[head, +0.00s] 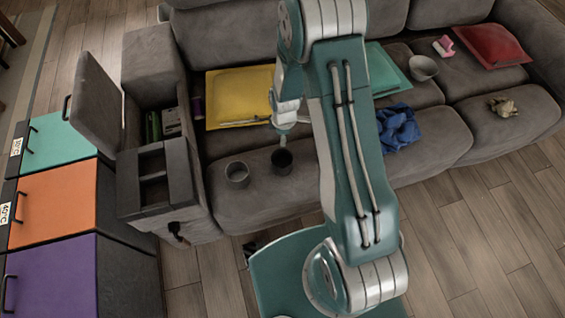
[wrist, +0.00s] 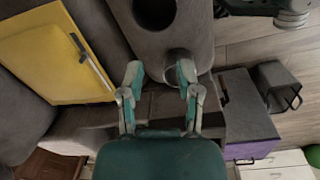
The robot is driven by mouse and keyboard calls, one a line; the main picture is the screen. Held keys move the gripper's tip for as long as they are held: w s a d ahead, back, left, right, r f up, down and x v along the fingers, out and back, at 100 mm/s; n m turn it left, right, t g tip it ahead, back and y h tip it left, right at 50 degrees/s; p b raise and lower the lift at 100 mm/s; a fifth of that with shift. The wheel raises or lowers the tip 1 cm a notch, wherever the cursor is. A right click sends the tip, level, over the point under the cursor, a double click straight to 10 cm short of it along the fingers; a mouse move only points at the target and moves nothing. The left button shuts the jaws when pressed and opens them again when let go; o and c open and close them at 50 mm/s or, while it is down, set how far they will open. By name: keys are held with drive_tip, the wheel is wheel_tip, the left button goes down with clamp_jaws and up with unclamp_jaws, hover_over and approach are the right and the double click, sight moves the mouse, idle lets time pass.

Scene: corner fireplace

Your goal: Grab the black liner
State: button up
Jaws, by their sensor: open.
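A black cup-shaped thing (head: 282,163), which looks like the black liner, stands on the front sofa seat. A greyer cup (head: 237,174) stands to its left. My gripper (head: 283,137) is just above the black one in the head view, and its lower end partly overlaps it. In the wrist view my gripper (wrist: 159,76) has its two fingers spread with nothing held between them. A dark round rim (wrist: 178,57) shows by the right finger, partly hidden by it. Whether the fingers touch it I cannot tell.
A yellow cushion (head: 240,97) with a thin rod lies behind. The opened armrest box (head: 158,185) stands at the left. A blue cloth (head: 398,128) and a grey bowl (head: 423,68) lie right of my arm. Coloured bins (head: 55,200) stand at far left.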

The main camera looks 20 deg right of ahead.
drive_tip(key=f, duration=0.2)
drive_tip(key=s+f+n, duration=0.1)
drive_tip(key=f, duration=0.2)
drive_tip(key=f+n, duration=0.1)
drive_tip(key=f, duration=0.2)
drive_tip(key=shift+s+a+f+g, duration=0.2)
drive_tip(key=shift+s+a+g, duration=0.15)
drive_tip(key=shift+s+g, duration=0.05)
hover_over(284, 168)
wheel_tip(284, 168, down, 5)
drive_tip(key=shift+w+f, duration=0.1)
drive_tip(key=shift+f, duration=2.75)
drive_tip(key=shift+c, duration=0.3)
clamp_jaws()
